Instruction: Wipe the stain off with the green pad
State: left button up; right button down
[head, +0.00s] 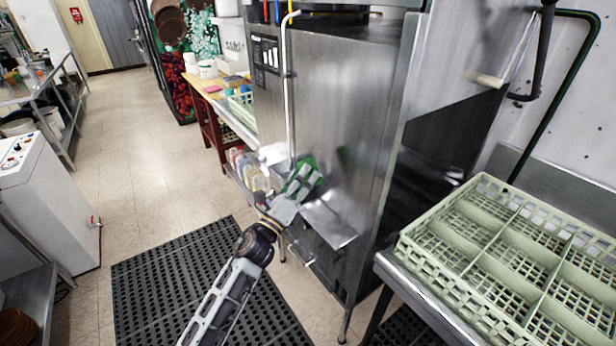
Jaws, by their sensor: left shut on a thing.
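My left gripper (288,205) reaches up from the bottom of the head view to the lower part of the steel dish machine (340,90). It is shut on the green pad (312,173), which shows partly behind pale grey gripper parts. The pad is at the machine's front panel; I cannot tell whether it touches the steel. A faint dark smudge (346,157) shows on the panel just right of the pad. It may be the stain or a reflection. My right gripper is out of view.
A pale green dish rack (437,240) sits on the steel counter at right. A small steel ledge (330,224) juts out below the pad. A black perforated mat (160,290) covers the floor. A wooden-topped table (208,88) stands behind left. The aisle at left is clear.

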pick_arm(q)
jog(key=shift+s+a, duration=0.15)
jog(key=shift+a, duration=0.05)
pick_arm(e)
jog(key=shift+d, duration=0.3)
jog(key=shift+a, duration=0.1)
pick_arm(q)
jog(key=shift+s+a, duration=0.9)
jog(key=shift+a, duration=0.3)
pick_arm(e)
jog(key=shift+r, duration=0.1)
